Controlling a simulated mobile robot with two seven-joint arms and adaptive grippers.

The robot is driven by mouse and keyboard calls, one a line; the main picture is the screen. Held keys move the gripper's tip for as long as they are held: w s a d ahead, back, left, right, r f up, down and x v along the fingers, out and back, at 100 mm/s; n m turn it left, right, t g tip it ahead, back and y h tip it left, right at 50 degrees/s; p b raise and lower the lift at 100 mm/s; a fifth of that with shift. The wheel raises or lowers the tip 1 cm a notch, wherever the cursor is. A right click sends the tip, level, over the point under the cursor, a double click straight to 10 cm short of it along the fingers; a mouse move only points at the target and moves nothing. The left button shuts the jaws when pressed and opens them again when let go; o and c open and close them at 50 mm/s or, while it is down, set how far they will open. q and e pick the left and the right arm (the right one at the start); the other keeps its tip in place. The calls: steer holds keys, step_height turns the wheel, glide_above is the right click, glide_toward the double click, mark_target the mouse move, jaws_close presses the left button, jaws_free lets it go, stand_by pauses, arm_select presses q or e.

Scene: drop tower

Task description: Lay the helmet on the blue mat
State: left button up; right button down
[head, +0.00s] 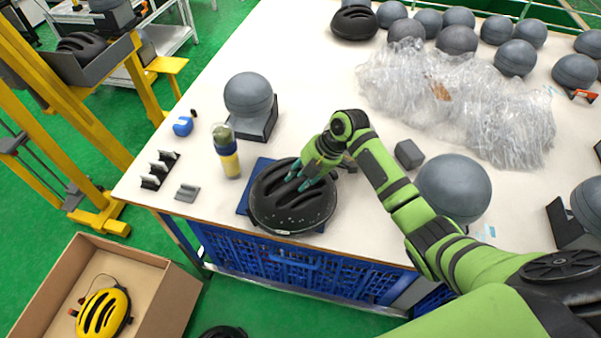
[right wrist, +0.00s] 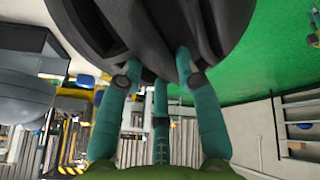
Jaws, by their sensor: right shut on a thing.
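A black vented helmet (head: 290,205) is at the table's front edge, over the blue mat (head: 243,200). Only strips of the mat show at the helmet's left and upper sides; the helmet covers the rest. I cannot tell whether the helmet rests on the mat or is just above it. My right gripper (head: 305,177) reaches in from the right and is shut on the helmet, its teal fingers at the vents on top. In the right wrist view the fingers (right wrist: 160,85) meet the dark helmet shell (right wrist: 150,30).
A grey ball on a stand (head: 248,95), a bottle with yellow contents (head: 227,150) and small dark brackets (head: 160,168) stand to the left. Clear plastic wrap (head: 450,95) and several grey balls fill the back. A cardboard box (head: 170,290) with a yellow helmet (head: 103,312) is on the floor.

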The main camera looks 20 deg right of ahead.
steer(key=c, duration=0.9)
jaws_free()
steer(key=shift+f, duration=0.1)
arm_select(q)
steer(key=shift+s+d+f, duration=0.1)
steer(key=shift+s, duration=0.45)
steer(key=shift+f+b, duration=1.05)
steer(key=shift+b, duration=0.1)
arm_select(e)
steer(key=shift+v, duration=6.1)
arm_select(q)
steer(key=shift+w, duration=0.1)
arm_select(e)
steer(key=shift+w, duration=0.1)
